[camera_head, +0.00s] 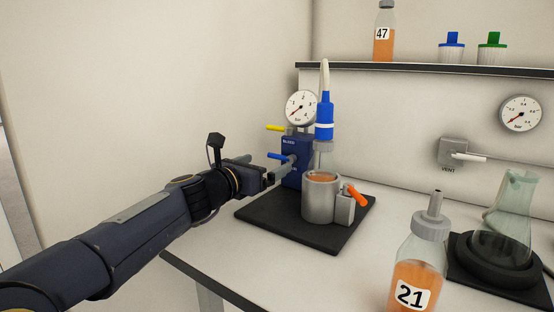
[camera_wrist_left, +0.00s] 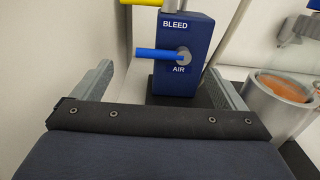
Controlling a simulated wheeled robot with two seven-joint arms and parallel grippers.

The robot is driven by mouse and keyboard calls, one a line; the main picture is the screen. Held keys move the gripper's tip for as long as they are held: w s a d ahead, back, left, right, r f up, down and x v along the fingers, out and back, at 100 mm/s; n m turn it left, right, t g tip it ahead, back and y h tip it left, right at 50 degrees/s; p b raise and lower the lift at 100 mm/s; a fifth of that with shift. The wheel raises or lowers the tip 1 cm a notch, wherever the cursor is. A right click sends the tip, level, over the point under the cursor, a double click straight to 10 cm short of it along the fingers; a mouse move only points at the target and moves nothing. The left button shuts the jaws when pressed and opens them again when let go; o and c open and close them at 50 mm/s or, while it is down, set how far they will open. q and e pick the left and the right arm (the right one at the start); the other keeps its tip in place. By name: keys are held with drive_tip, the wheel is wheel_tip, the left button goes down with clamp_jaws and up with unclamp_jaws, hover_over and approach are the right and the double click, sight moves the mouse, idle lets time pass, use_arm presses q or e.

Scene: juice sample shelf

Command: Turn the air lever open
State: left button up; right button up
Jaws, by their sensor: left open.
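The blue air lever (camera_head: 279,156) sticks out leftward, level, from the dark blue valve block (camera_head: 296,147). In the left wrist view the air lever (camera_wrist_left: 157,53) sits above the label AIR on the block (camera_wrist_left: 182,82). My left gripper (camera_head: 272,169) is open, just in front of the block. In the left wrist view the gripper (camera_wrist_left: 163,82) has its fingers spread to either side of the block's lower part, with the lever between them and apart from both. My right gripper is not in view.
A yellow lever (camera_head: 275,128) marked BLEED and a gauge (camera_head: 300,107) sit above. A grey cup (camera_head: 316,205) with an orange-handled clamp (camera_head: 356,196) stands right of the block on a black mat (camera_head: 270,228). Bottle 21 (camera_head: 430,250) stands front right; a wall is at left.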

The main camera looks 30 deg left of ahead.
sight(278, 158)
use_arm(q)
drive_tip(key=w, duration=0.5)
drive_tip(key=shift+d, duration=0.2)
drive_tip(key=c, duration=1.4)
